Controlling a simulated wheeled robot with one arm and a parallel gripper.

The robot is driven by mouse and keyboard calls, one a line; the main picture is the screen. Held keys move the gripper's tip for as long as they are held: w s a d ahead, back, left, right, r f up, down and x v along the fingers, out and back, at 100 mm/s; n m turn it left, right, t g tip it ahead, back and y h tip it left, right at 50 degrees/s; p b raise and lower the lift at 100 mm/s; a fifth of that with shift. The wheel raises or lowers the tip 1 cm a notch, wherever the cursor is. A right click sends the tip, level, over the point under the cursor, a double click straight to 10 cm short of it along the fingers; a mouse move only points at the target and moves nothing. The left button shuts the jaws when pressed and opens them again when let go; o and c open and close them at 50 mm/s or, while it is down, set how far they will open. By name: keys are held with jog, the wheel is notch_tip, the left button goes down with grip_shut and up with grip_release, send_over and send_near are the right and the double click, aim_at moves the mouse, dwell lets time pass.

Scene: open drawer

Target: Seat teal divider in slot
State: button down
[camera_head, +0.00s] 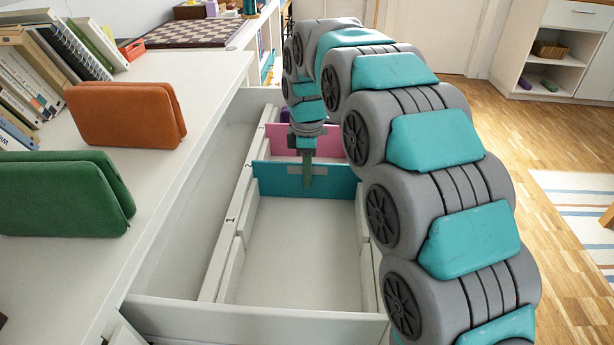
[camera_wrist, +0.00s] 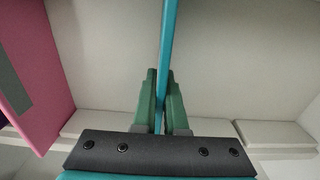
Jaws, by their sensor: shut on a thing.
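The teal divider (camera_head: 275,180) is upright across the open drawer, in front of a pink divider (camera_head: 331,141). Its left end is near the mark 2 on the drawer's left rail (camera_head: 240,190). My gripper (camera_head: 307,180) is shut on the teal divider's top middle, with green fingers on both faces. In the wrist view the divider (camera_wrist: 169,45) is a thin edge-on strip between the fingers (camera_wrist: 164,100). A gap between rail pieces lies partly hidden behind my gripper. I cannot tell whether the divider's ends are inside the slot or above it.
The white drawer (camera_head: 260,322) is open, and its front compartment is empty. A purple thing shows behind the pink divider. An orange case (camera_head: 125,115) and a green case (camera_head: 62,195) stand on the white desktop at left. My arm covers the drawer's right side.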

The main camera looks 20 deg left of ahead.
jog(key=shift+f, duration=0.1)
jog(key=c, duration=1)
grip_release()
jog(key=shift+o, duration=0.2)
notch_tip(320, 180, up, 10)
jog(key=p, duration=0.4)
jog(key=shift+r, duration=1.1)
